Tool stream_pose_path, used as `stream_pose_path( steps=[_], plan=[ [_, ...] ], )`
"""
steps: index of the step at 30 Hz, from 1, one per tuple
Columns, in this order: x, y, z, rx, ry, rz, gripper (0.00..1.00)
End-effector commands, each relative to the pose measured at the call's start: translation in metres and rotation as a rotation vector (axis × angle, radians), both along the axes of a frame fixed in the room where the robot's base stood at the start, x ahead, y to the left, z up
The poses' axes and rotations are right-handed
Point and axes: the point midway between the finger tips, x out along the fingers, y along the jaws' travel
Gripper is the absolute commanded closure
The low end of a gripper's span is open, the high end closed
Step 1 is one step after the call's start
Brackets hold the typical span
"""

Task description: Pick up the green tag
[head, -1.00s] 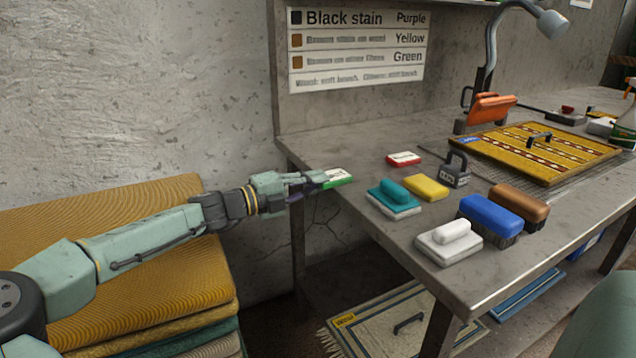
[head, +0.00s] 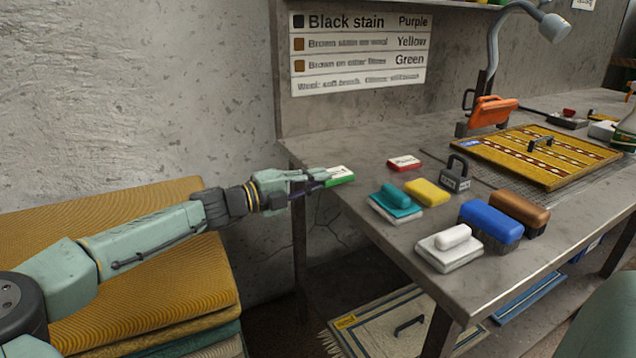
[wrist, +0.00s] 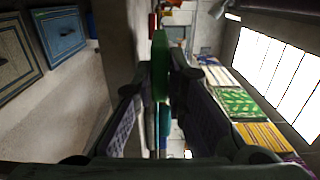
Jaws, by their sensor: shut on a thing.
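The green tag (head: 341,181) has a green edge and a white top face, and is at the left end of the workbench in the head view. My gripper (head: 322,179) is shut on it from the left. In the wrist view the tag (wrist: 161,65) stands as a green slab between the two fingers (wrist: 160,85). I cannot tell whether the tag still touches the bench top.
A red tag (head: 404,163) lies on the workbench (head: 345,215). Teal (head: 396,201), yellow (head: 427,192), blue (head: 490,219), brown (head: 519,207) and white (head: 449,248) blocks or brushes stand nearby, with a dark padlock-shaped weight (head: 455,175). Folded rugs (head: 130,270) are stacked at the left.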

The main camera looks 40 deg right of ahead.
Motion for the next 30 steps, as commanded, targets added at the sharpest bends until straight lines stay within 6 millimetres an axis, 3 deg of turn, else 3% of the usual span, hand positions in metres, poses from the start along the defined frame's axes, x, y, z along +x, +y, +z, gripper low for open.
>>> stream_pose_path(
  steps=[1, 11, 30],
  plan=[
    [0.0, 0.0, 0.01, -0.001, 0.001, 0.001, 1.0],
    [0.002, 0.005, 0.01, -0.001, 0.0, 0.002, 1.0],
    [0.021, 0.092, 0.043, -0.002, 0.001, 0.003, 1.0]
  ],
)
